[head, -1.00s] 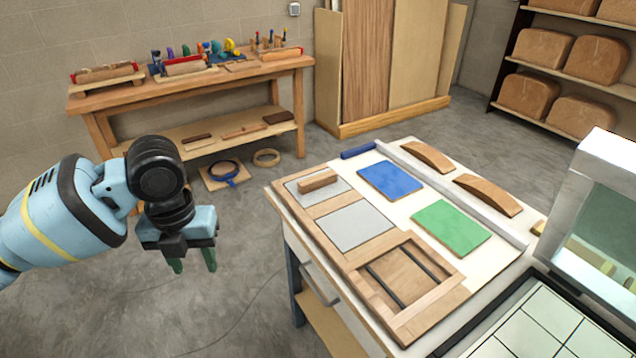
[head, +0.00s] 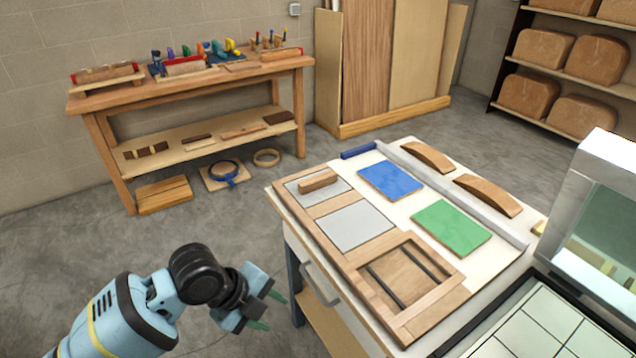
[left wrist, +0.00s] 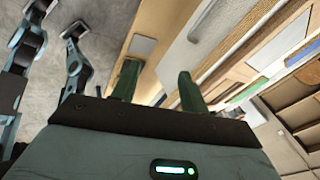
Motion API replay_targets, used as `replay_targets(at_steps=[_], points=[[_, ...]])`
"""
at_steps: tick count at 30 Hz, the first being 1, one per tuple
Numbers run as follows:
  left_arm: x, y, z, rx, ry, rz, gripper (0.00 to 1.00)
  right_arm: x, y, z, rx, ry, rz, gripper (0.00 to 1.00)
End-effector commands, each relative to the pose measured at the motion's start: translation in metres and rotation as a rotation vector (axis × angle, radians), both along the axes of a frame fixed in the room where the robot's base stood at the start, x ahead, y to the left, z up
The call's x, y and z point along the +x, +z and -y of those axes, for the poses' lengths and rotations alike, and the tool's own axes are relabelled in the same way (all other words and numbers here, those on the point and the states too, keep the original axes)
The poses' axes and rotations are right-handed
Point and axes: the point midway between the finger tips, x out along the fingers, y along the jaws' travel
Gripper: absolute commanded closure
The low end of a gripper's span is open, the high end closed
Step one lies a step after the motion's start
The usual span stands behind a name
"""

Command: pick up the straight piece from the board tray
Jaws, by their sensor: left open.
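The straight piece (head: 317,181) is a short wooden bar. It lies on the grey panel in the far-left compartment of the wooden board tray (head: 328,239). The tray lies on the white-topped bench. My left gripper (head: 272,311) is open and empty, low beside the bench's left side, in front of the drawer handle and well short of the piece. In the left wrist view its two green fingers (left wrist: 157,78) stand apart with nothing between them. I cannot make out the straight piece clearly in that view.
The tray's middle compartment is a bare grey panel; the near one holds two dark bars (head: 401,278). Blue (head: 390,181) and green (head: 451,227) boards and two curved wooden pieces (head: 488,195) lie right of it. A glass-sided case (head: 600,220) stands at right.

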Motion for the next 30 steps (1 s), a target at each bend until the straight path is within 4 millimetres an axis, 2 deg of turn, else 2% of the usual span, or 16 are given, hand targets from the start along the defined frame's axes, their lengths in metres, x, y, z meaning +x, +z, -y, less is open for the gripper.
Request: replay_targets(at_steps=[1, 5, 11, 17, 21, 27, 30], points=[[-0.009, -0.015, 0.009, -0.063, 0.087, -0.03, 0.56, 0.0, 0.0, -0.001, 0.002, -0.001, 0.001, 0.64], [-0.021, -0.043, 0.022, -0.213, 0.335, -0.087, 0.56, 0.0, 0.0, -0.001, 0.004, -0.004, 0.0, 0.64], [-0.046, -0.084, 0.02, -0.42, 0.728, -0.186, 0.56, 0.0, 0.0, -0.002, 0.005, -0.005, 0.0, 0.64], [-0.087, -0.127, -0.006, -0.58, 1.124, -0.271, 0.56, 0.0, 0.0, -0.002, 0.004, -0.004, 0.0, 0.64], [-0.128, -0.155, -0.036, -0.666, 1.388, -0.307, 0.56, 0.0, 0.0, -0.001, 0.004, -0.004, 0.0, 0.64], [-0.193, -0.182, -0.078, -0.738, 1.678, -0.314, 0.56, 0.0, 0.0, 0.001, -0.002, 0.002, 0.0, 0.64], [-0.217, -0.188, -0.094, -0.758, 1.767, -0.308, 0.56, 0.0, 0.0, 0.001, -0.004, 0.004, 0.0, 0.64]])
